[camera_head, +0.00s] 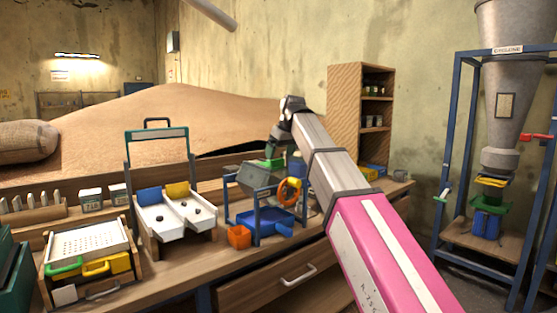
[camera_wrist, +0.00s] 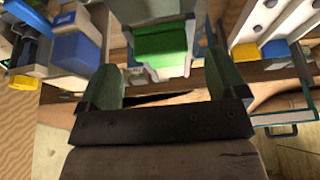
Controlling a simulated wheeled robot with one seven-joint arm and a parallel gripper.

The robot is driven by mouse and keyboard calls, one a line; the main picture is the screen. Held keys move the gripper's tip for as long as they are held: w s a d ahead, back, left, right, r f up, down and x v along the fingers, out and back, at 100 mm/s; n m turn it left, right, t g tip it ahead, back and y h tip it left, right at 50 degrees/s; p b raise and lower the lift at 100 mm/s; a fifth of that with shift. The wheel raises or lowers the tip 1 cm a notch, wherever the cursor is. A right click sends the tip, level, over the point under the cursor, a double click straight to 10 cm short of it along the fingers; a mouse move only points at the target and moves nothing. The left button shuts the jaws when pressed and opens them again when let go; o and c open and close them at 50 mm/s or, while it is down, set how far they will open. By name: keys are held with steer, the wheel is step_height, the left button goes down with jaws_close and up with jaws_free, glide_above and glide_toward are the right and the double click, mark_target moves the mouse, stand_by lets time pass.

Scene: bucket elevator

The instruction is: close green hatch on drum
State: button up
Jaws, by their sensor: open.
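The green hatch (camera_head: 268,162) shows at the top of the grey drum (camera_head: 252,180), which sits in a blue frame on the bench. In the wrist view the hatch (camera_wrist: 160,45) is a bright green panel just beyond the gap between my fingers, with part of the grey drum (camera_wrist: 150,8) behind it. My gripper (camera_head: 273,150) points down at the hatch from above. In the wrist view its two fingers (camera_wrist: 158,78) are wide apart with nothing between them. I cannot tell how far the hatch stands open, or whether a finger touches it.
An orange ring (camera_head: 289,192) is on the right of the drum's frame. A white two-lane chute (camera_head: 176,212) stands to the left. A wooden shelf (camera_head: 345,110) stands behind on the right.

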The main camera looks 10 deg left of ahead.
steer(key=v, duration=0.7)
steer(key=shift+s, duration=0.1)
